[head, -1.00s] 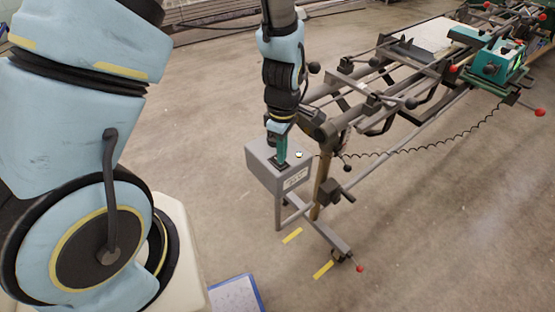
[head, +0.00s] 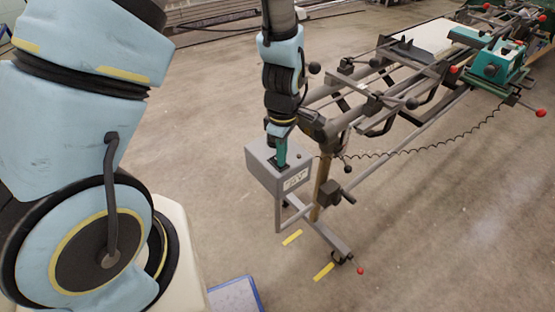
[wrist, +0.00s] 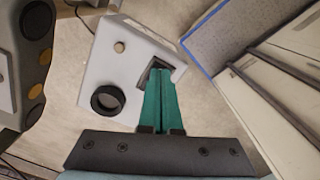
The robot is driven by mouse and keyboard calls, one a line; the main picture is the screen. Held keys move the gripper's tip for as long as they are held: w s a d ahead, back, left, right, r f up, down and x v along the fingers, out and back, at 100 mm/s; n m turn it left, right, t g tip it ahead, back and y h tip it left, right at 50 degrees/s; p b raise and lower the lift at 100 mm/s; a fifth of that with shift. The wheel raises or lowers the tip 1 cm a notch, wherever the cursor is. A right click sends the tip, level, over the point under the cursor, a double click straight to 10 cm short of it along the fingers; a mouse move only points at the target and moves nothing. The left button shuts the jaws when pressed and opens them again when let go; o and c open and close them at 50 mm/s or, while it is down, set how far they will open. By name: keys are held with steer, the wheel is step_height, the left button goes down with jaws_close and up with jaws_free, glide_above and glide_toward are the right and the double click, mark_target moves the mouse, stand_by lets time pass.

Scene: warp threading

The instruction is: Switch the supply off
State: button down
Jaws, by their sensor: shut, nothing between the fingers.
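The supply is a grey box (head: 262,168) on the end of the stand, with a pale label on its front. It also shows in the wrist view (wrist: 88,62), with a small beige round lamp or button (wrist: 119,47) and a black ring (wrist: 107,99) on its face. My gripper (head: 282,165) points down at the box top with its green fingers together and empty. In the wrist view my fingertips (wrist: 158,68) are at a dark recessed switch plate (wrist: 152,72) near the box's edge. The fingers hide most of the switch, so its position cannot be seen.
A long metal frame (head: 375,95) runs behind and right of the box, with a teal device (head: 497,65) on it. A coiled black cable (head: 440,143) hangs along it. A blue-edged panel (head: 236,295) is at the lower middle. The floor at right is clear.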

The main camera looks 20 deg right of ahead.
step_height(320, 180, up, 7)
steer(key=p, duration=0.5)
stand_by(0.6)
steer(key=w+a+r+m, duration=0.2)
steer(key=w+a+r, duration=0.2)
steer(key=a+r, duration=0.15)
steer(key=w+a+r+m, duration=0.2)
steer(key=w+a+r, duration=0.15)
steer(key=a, duration=0.35)
steer(key=a+r+m, duration=0.2)
steer(key=a+r, duration=0.1)
steer(key=a, duration=0.4)
steer(key=s+a+r+m+t, duration=0.1)
steer(key=a+r+m, duration=0.2)
steer(key=a, duration=0.5)
steer(key=shift+s+r+t, duration=0.2)
steer(key=shift+r+t, duration=0.1)
steer(key=shift+r, duration=0.45)
steer(key=shift+a, duration=0.1)
